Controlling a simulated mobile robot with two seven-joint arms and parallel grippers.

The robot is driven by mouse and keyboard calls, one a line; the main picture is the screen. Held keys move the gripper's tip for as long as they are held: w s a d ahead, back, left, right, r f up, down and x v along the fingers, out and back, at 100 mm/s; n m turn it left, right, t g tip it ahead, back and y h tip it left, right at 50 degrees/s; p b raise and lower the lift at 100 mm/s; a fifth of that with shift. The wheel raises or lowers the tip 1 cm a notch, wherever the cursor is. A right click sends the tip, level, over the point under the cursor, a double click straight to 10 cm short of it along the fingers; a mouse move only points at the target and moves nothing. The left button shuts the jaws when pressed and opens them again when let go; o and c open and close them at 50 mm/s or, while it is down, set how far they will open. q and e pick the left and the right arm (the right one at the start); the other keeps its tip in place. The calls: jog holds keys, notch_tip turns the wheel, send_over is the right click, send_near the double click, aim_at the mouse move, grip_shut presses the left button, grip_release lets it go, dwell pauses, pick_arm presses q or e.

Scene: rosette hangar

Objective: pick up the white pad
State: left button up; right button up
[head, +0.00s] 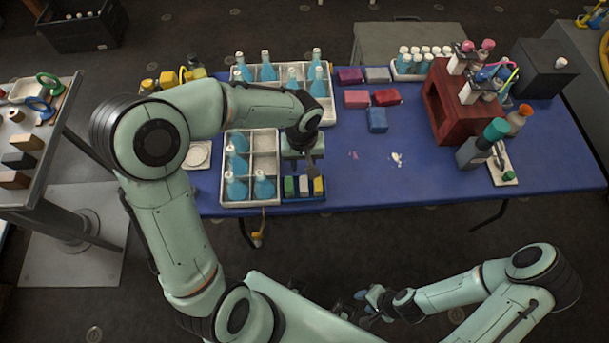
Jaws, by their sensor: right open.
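The white pad (304,187) lies in a small dark blue tray (304,200) at the table's front edge, between a green pad (289,187) and a yellow pad (318,186). My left gripper (306,170) points down just above and behind this tray. Its fingers are small and partly hidden by the wrist, so I cannot tell if they are open or whether they touch a pad. My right gripper (368,306) is open, low in front of the table and away from the pads.
A divided crate (251,203) with blue flasks stands directly left of the small tray; another crate (328,117) with flasks is behind. Coloured blocks (377,120), a dark red rack (450,118) and bottles stand to the right. The table's front middle is mostly clear.

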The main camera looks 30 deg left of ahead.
pick_arm(q)
send_over(304, 187)
jog(key=f, duration=0.8)
jog(key=shift+w+a+b, duration=0.2)
jog(key=shift+a+b, duration=0.05)
jog(key=shift+b, duration=0.1)
jog(key=f, duration=0.5)
jog(key=shift+s+d+f, duration=0.1)
jog(key=shift+s+d, duration=0.05)
jog(key=shift+d, duration=0.1)
grip_shut()
